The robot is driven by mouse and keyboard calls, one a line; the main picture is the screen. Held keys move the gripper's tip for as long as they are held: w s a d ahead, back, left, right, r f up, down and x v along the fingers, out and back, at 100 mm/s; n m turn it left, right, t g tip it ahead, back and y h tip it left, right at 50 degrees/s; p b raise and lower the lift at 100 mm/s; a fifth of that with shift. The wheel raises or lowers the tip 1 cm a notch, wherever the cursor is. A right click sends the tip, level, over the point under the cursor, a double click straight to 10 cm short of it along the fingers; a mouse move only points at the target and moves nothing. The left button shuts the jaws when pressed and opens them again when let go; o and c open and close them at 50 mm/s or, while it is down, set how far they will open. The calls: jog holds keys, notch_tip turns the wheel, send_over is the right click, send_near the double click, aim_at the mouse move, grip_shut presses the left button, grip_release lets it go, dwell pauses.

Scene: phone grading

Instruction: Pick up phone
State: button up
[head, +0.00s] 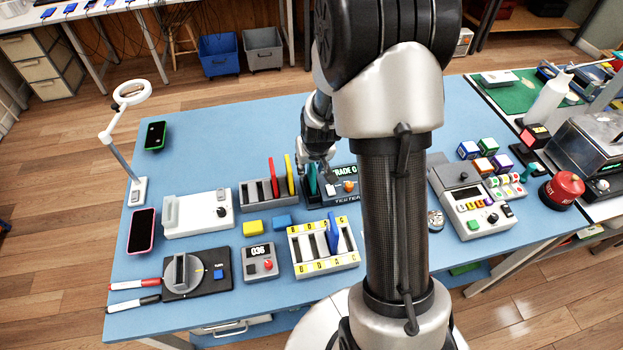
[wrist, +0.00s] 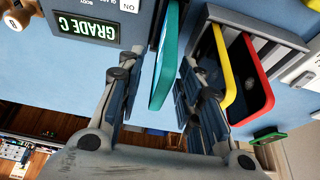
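A teal phone (head: 312,182) stands on edge beside the tester (head: 345,197), whose display reads GRADE C in the wrist view (wrist: 88,27). In the wrist view the teal phone (wrist: 167,60) lies between the fingers of my gripper (wrist: 160,72). The fingers are spread, with a visible gap on the phone's left; contact on its right is hard to tell. In the head view my gripper (head: 318,160) is just above and behind the phone, partly hidden by my arm. A red phone (head: 273,176) and a yellow phone (head: 289,172) stand in a grey rack (head: 248,194).
A blue phone (head: 333,232) stands in a labelled sorting rack (head: 347,261) in front. A green-cased phone (head: 154,135) and a pink-cased phone (head: 141,231) lie at the left. The magnifier lamp (head: 120,140) stands at the left edge.

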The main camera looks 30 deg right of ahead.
jog(key=shift+b+x, duration=0.35)
jog(key=shift+x, duration=0.8)
grip_shut()
